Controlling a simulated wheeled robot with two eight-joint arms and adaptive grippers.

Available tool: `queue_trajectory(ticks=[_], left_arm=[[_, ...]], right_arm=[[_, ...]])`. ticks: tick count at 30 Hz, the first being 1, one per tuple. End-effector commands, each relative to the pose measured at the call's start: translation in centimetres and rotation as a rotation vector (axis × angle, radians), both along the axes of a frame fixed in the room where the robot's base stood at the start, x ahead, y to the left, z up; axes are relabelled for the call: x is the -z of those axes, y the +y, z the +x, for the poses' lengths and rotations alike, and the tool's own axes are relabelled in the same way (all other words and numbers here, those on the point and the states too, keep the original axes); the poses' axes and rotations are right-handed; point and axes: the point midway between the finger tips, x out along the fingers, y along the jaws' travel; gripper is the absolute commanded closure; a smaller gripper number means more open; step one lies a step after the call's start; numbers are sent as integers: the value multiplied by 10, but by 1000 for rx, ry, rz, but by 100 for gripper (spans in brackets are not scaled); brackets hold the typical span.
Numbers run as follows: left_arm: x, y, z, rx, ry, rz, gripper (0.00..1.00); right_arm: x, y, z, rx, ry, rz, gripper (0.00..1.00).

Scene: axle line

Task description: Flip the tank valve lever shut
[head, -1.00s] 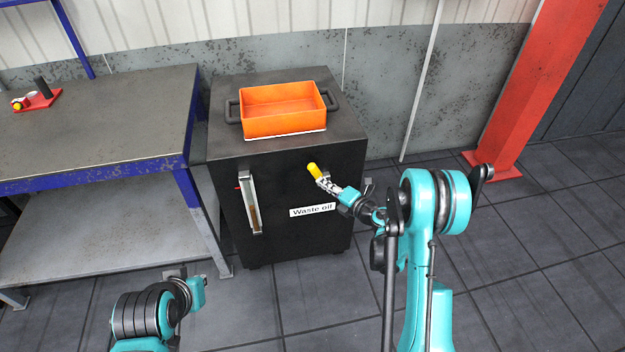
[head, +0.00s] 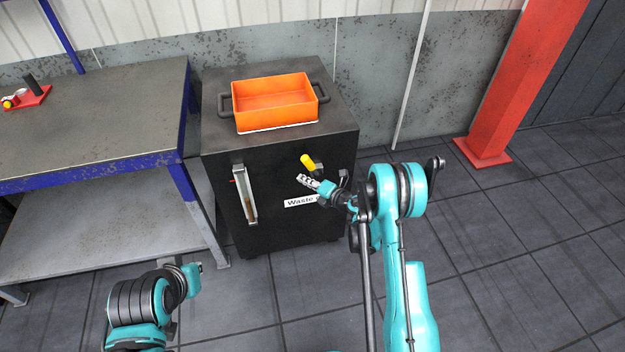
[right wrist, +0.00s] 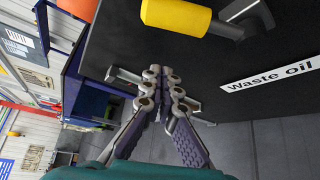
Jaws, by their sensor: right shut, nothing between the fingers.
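The black tank (head: 284,223) carries a "Waste oil" label and a valve lever with a yellow handle (head: 308,161) on its front. In the right wrist view the yellow handle (right wrist: 176,16) is at the top, pointing left from a dark grey valve fitting (right wrist: 243,18). My right gripper (head: 302,179) is just below the handle in the head view, apart from it. In the right wrist view its fingers (right wrist: 162,76) are together and empty, with the handle above them. My left arm shows at the lower left of the head view, but its gripper does not.
An orange tray (head: 275,115) with dark handles sits on the tank. A sight gauge (head: 245,195) is on the tank's front, left of the lever. A workbench (head: 90,115) stands at left and a red post (head: 515,85) at right. Floor is clear in front.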

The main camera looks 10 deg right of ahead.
Motion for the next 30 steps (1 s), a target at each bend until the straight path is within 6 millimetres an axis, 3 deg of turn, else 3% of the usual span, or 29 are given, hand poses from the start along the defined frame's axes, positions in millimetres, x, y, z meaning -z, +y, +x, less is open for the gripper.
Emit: queue_trajectory(ticks=[1, 6, 9, 14, 30], left_arm=[[11, 0, -1, 0, 0, 0, 100], [23, 0, -1, 0, 1, 0, 100], [27, 0, -1, 0, 1, 0, 100], [31, 0, -1, 0, 1, 0, 100], [31, 0, -1, 0, 1, 0, 100]], right_arm=[[8, 7, 9, -2, 0, 0, 100], [15, 20, 35, 1, 0, -1, 100], [6, 3, 38, 3, 0, 0, 100], [-1, -10, 43, 2, 0, 0, 100], [-5, -16, 44, 1, 1, 7, 100]])
